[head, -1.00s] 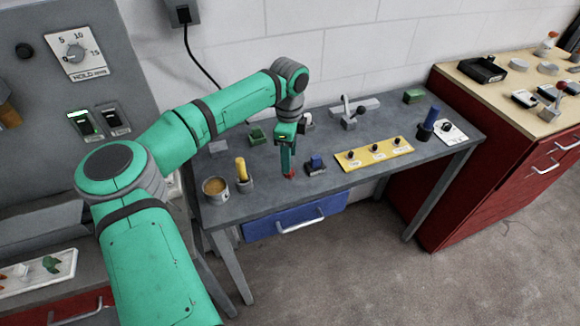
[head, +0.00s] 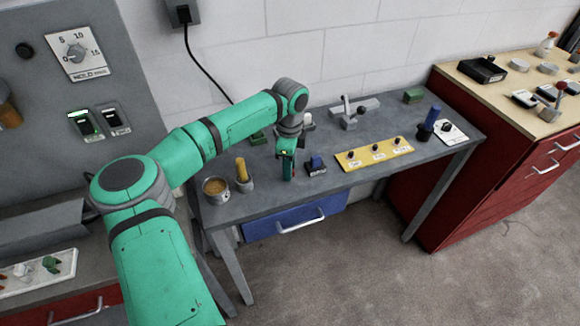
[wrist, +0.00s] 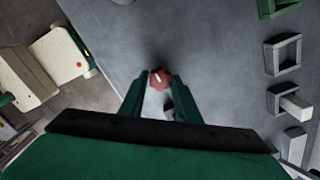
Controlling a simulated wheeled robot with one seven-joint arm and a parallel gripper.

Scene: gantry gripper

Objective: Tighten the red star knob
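The red star knob (wrist: 160,78) shows in the wrist view between the tips of my two fingers, with a pale mark on its top. My gripper (head: 288,178) points down over the front of the grey workbench, and in the head view its fingers hide most of the knob. In the wrist view my gripper (wrist: 160,84) has its green fingers apart, one on each side of the knob. Only narrow gaps show beside the knob, and I cannot make out any contact.
A blue block on a dark base (head: 316,164) stands close to the right of my gripper. To the left are a yellow-handled tool in a holder (head: 242,172) and a round tin (head: 215,189). A yellow panel with black knobs (head: 374,153) lies further right.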

